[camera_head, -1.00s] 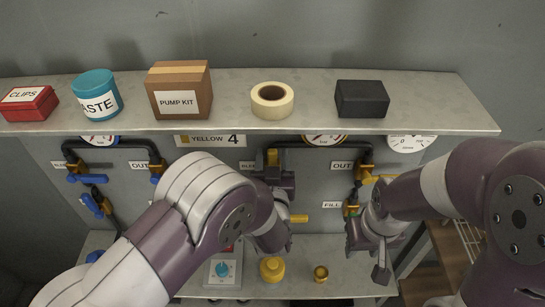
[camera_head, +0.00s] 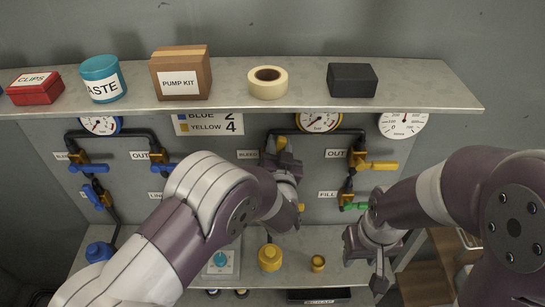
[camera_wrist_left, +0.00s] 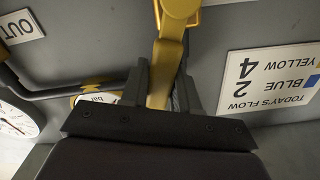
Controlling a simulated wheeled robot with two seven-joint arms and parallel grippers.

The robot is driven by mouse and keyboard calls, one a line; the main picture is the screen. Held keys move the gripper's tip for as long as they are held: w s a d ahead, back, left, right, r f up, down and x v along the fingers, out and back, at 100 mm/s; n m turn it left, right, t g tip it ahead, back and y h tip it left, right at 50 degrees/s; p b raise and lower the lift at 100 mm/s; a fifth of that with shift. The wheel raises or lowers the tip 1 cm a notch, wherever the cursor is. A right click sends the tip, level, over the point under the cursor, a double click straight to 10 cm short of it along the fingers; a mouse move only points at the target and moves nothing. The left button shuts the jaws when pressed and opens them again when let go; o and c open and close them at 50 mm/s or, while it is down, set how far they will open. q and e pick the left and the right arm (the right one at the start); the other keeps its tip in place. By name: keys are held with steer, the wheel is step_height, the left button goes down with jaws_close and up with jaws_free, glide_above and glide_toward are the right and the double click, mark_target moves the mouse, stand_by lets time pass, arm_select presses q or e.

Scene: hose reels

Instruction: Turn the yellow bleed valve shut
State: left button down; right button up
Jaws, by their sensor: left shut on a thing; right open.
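The yellow bleed valve (camera_head: 282,143) is on the wall panel beside the BLEED label (camera_head: 247,154), below the shelf. My left gripper (camera_head: 287,165) reaches up to it and hides much of it in the head view. In the left wrist view the yellow handle (camera_wrist_left: 164,72) stands between the two dark fingers (camera_wrist_left: 160,88), which are shut on it. My right gripper (camera_head: 366,245) is open and empty, below and right of the FILL label, apart from the valves.
The shelf (camera_head: 225,108) overhangs the panel and carries several items. Yellow OUT valve (camera_head: 375,165) and green-handled FILL valve (camera_head: 352,206) are right of the bleed valve. On the lower ledge stand a yellow bottle (camera_head: 270,257) and small yellow cup (camera_head: 318,263).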

arm_select(q)
steer(key=shift+d+f+m, duration=0.2)
steer(key=shift+d+m, duration=0.2)
steer(key=shift+m, duration=0.1)
steer(key=d+f+m, duration=0.1)
steer(key=m, duration=0.1)
steer(key=d+m, duration=0.1)
steer(key=m, duration=0.1)
steer(key=d+f+m, duration=0.1)
steer(key=m, duration=0.1)
steer(key=shift+f, duration=0.35)
steer(key=f+m, duration=0.1)
steer(key=m, duration=0.1)
steer(key=d+f+m, duration=0.1)
steer(key=m, duration=0.1)
steer(key=shift+d+f+m+b, duration=0.1)
steer(key=shift+f+m+b, duration=0.1)
steer(key=shift+f+m, duration=0.55)
steer(key=shift+d+f+m+b, duration=0.15)
steer(key=shift+f+m, duration=0.25)
steer(key=shift+m, duration=0.55)
steer(key=shift+a, duration=0.1)
steer(key=c, duration=0.9)
jaws_free()
steer(key=shift+s, duration=0.1)
